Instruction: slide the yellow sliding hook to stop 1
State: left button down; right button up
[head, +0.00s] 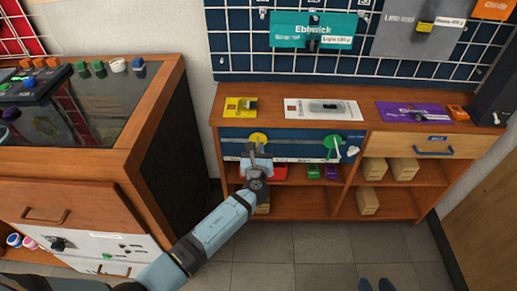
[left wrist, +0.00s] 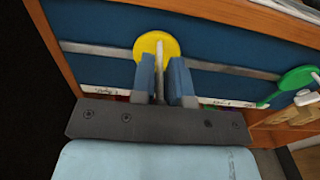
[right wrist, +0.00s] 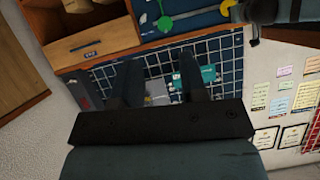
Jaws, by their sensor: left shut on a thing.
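The yellow sliding hook (head: 258,138) is a round yellow disc on a grey rail (head: 292,142) that runs across a blue panel (head: 235,133). It sits left of the middle of the panel. In the left wrist view the yellow disc (left wrist: 147,45) shows a pale peg sticking out. My left gripper (head: 256,152) is in front of it; its fingers (left wrist: 162,80) are shut on the peg. Small white labels (left wrist: 103,90) lie along the panel's lower edge, too small to read. My right gripper (right wrist: 160,82) is open and empty, away from the rail, outside the head view.
A green hook (head: 332,142) sits on the same rail to the right, with a white tag (head: 353,151) near it. Below are shelves with wooden blocks (head: 375,168) and coloured boxes. A wooden cabinet (head: 137,150) stands left. Floor in front is clear.

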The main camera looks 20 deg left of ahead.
pick_arm(q)
jog(key=s+a+p, duration=0.2)
jog(key=a, duration=0.6)
jog(key=shift+a, duration=0.2)
pick_arm(e)
jog(key=shift+d, duration=0.3)
pick_arm(q)
jog(key=shift+s, duration=0.1)
jog(key=c, duration=1.1)
grip_release()
jog(key=shift+a, duration=0.15)
pick_arm(e)
jog(key=shift+a+r, duration=0.15)
jog(key=shift+a, duration=0.05)
pick_arm(q)
jog(key=shift+s, duration=0.1)
jog(key=p+v, duration=0.1)
jog(key=v, duration=1.2)
jog(key=shift+s+d+p, duration=0.2)
jog(key=shift+s+p, duration=0.1)
jog(key=shift+s, duration=0.05)
pick_arm(e)
jog(key=shift+d, duration=0.2)
jog(key=shift+s, duration=0.1)
